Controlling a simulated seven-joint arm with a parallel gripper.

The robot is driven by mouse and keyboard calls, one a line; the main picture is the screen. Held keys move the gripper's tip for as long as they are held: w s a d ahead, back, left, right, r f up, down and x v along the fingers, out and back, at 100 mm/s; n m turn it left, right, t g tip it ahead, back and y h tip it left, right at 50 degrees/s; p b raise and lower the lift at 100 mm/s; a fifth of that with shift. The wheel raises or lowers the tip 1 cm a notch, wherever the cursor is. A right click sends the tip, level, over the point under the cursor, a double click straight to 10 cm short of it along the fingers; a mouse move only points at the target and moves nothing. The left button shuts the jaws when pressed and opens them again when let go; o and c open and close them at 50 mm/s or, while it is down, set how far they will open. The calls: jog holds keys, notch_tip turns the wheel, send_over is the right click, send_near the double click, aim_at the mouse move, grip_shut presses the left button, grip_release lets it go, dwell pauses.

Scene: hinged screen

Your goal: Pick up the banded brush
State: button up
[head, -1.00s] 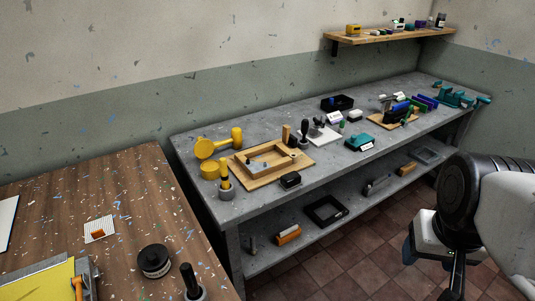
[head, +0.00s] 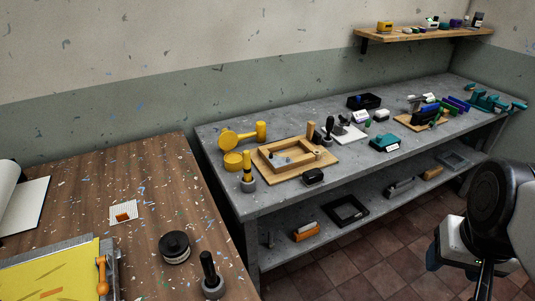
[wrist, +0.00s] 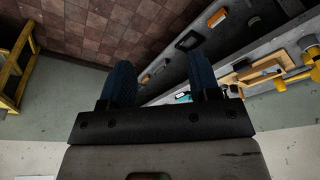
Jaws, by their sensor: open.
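A short upright yellow handle with a dark band (head: 247,168) stands in a round grey base at the near left corner of the grey bench. It looks like the banded brush, but its bristles cannot be made out. My gripper (wrist: 163,78) is open and empty in the wrist view, its two blue fingers spread wide. In the head view my gripper (head: 436,257) is at the lower right, over the floor in front of the bench and well apart from the handle.
A speckled wooden table (head: 150,190) stands at left. Tiled floor (head: 350,265) is clear in front.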

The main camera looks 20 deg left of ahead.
jog(key=w+a+r+n, duration=0.3)
jog(key=w+a+n, duration=0.2)
jog(key=w+a, duration=0.5)
jog(key=n+g, duration=0.3)
jog(key=n, duration=1)
send_near(245, 151)
jog(key=f, duration=0.3)
jog(key=d+f, duration=0.1)
jog(key=f, duration=0.1)
jog(key=shift+s+f, duration=0.25)
jog(key=shift+f, duration=0.05)
jog(key=shift+a+f, duration=0.1)
jog(key=shift+a, duration=0.25)
jog(key=shift+f, duration=0.1)
jog(key=shift+f, duration=1.2)
